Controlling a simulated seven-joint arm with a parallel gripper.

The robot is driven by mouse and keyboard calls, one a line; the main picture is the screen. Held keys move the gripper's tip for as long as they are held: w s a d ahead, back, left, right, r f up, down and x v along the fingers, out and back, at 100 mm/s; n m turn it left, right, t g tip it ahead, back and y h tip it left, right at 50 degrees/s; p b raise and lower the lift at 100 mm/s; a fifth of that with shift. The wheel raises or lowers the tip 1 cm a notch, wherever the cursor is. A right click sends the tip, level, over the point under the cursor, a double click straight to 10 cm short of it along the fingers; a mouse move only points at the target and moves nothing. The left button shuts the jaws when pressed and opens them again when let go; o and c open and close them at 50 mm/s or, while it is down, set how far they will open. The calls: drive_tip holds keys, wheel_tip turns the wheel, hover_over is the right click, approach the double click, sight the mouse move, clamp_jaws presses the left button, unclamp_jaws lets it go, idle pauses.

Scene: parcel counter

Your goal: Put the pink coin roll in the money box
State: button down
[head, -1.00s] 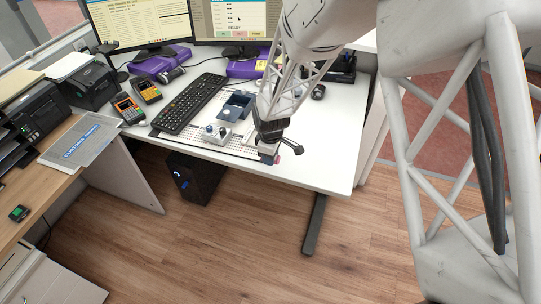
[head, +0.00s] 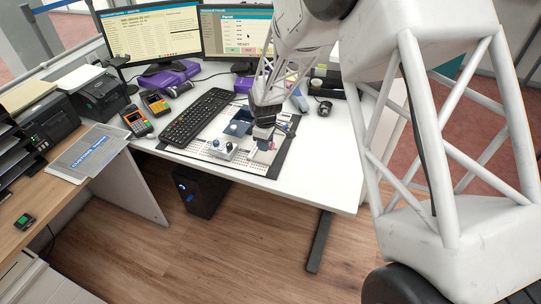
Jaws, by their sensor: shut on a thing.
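My gripper (head: 265,136) is above the dark mat on the white desk, fingers pointing down. It is shut on a small pinkish thing (head: 267,146), which looks like the pink coin roll; the fingers hide much of it. An open blue-grey box (head: 238,128), which looks like the money box, sits on the mat just left of my gripper. The held roll is apart from the box, to its right and nearer the front edge. I cannot tell how high it is held.
A pale unit with knobs (head: 222,149) stands in front of the box. A black keyboard (head: 200,117) lies to the left, card terminals (head: 137,120) beyond it. Two monitors (head: 157,34) stand behind. The desk's front right (head: 325,185) is clear.

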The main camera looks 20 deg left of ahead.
drive_tip(key=w+a+r, duration=0.4)
drive_tip(key=w+a, duration=1.2)
drive_tip(key=w, duration=0.2)
drive_tip(key=shift+w+a+r, duration=0.15)
drive_tip(key=shift+w, duration=0.15)
drive_tip(key=shift+f, duration=0.2)
drive_tip(key=shift+f, duration=3.1)
drive_tip(key=shift+f, duration=0.1)
drive_tip(key=c, duration=0.7)
unclamp_jaws()
drive_tip(key=shift+r, duration=3.95)
